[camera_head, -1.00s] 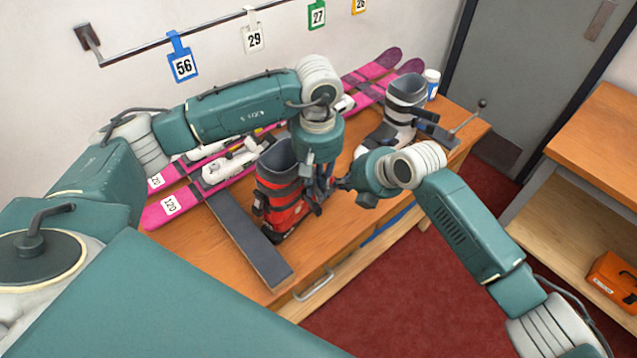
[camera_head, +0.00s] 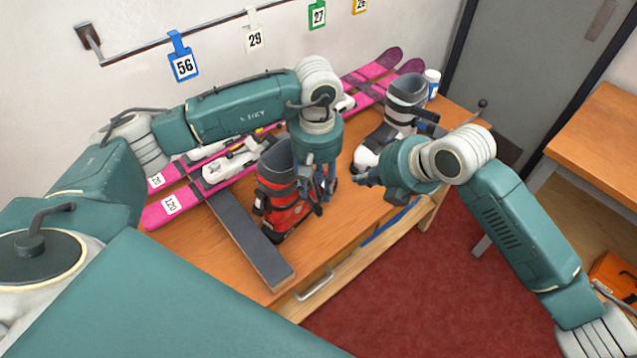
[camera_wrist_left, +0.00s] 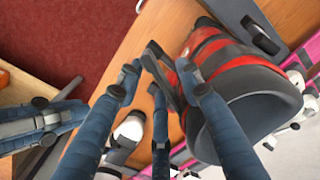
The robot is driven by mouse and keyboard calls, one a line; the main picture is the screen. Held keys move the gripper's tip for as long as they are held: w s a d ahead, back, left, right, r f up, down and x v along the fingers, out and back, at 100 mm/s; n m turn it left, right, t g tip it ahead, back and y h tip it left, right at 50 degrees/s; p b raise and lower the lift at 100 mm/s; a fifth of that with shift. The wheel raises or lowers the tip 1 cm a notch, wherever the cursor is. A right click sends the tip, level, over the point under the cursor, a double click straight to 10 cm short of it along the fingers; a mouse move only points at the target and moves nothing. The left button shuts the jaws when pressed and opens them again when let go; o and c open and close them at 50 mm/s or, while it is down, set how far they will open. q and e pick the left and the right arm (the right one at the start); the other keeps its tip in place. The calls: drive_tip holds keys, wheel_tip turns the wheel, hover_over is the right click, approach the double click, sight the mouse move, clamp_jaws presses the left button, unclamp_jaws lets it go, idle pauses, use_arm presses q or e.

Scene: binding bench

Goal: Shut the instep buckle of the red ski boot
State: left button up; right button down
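The red ski boot (camera_head: 283,212) stands upright on the bench, with its dark cuff (camera_head: 277,160) on top. In the left wrist view its red shell (camera_wrist_left: 207,50) lies at upper right. Dark levers (camera_head: 318,208) stick out from its right side; one lever (camera_wrist_left: 156,62) shows near my left fingertips, apparently standing off the shell. My left gripper (camera_head: 324,190) is at the boot's right side, and its fingers (camera_wrist_left: 160,75) are spread around the lever, with no grip visible. My right gripper (camera_head: 360,177) is to the right of the red boot, apart from it; its finger opening is unclear.
A grey and white boot (camera_head: 405,98) stands at the back right beside a white cup (camera_head: 432,78). Pink skis (camera_head: 168,206) lie along the wall side. A dark flat bar (camera_head: 245,240) lies left of the red boot. The bench front edge is close by.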

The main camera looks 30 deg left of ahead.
use_arm(q)
drive_tip(key=shift+r, duration=0.1)
wheel_tip(320, 180, up, 12)
idle(0.6)
